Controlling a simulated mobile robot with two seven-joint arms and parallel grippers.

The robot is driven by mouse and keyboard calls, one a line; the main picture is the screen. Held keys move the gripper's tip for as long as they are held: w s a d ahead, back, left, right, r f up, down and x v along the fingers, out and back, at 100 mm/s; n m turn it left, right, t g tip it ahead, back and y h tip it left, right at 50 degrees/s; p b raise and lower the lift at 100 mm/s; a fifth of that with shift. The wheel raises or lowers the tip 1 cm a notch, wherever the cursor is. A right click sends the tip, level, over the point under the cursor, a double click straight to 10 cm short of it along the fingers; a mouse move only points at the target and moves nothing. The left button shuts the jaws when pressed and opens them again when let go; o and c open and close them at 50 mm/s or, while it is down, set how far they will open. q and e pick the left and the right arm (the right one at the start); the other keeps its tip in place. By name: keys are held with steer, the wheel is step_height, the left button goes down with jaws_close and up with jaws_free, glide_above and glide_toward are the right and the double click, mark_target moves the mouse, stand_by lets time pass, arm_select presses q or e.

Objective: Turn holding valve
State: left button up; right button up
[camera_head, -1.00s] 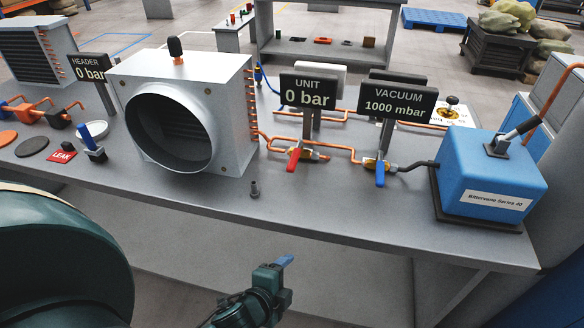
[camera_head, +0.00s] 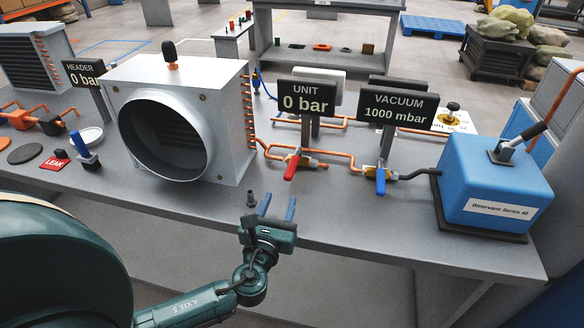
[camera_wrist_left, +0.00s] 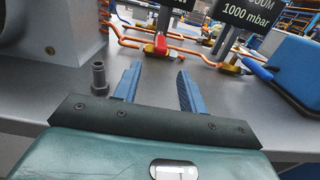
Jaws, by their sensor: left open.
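A valve with a red handle (camera_head: 291,168) sits on the copper pipe below the "UNIT 0 bar" sign (camera_head: 307,97). A valve with a blue handle (camera_head: 381,181) sits below the "VACUUM 1000 mbar" sign (camera_head: 398,106). The red handle (camera_wrist_left: 160,44) and the blue handle (camera_wrist_left: 257,70) also show in the left wrist view. My left gripper (camera_head: 277,205) is open and empty at the table's front edge, short of both valves. Its two blue fingers (camera_wrist_left: 154,84) point toward the red-handled valve. My right gripper is not in view.
A small dark fitting (camera_head: 251,196) stands just left of my left gripper's fingers. A grey duct unit (camera_head: 222,95) stands to the left, and a blue vacuum pump (camera_head: 492,180) to the right. The grey tabletop (camera_head: 335,215) is bare in front of the valves.

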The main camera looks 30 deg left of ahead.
mark_target(291, 172)
arm_select(q)
steer(key=x, duration=1.1)
steer(key=shift+w+a, duration=0.2)
steer(key=shift+w, duration=0.2)
steer(key=shift+c, duration=0.5)
jaws_close()
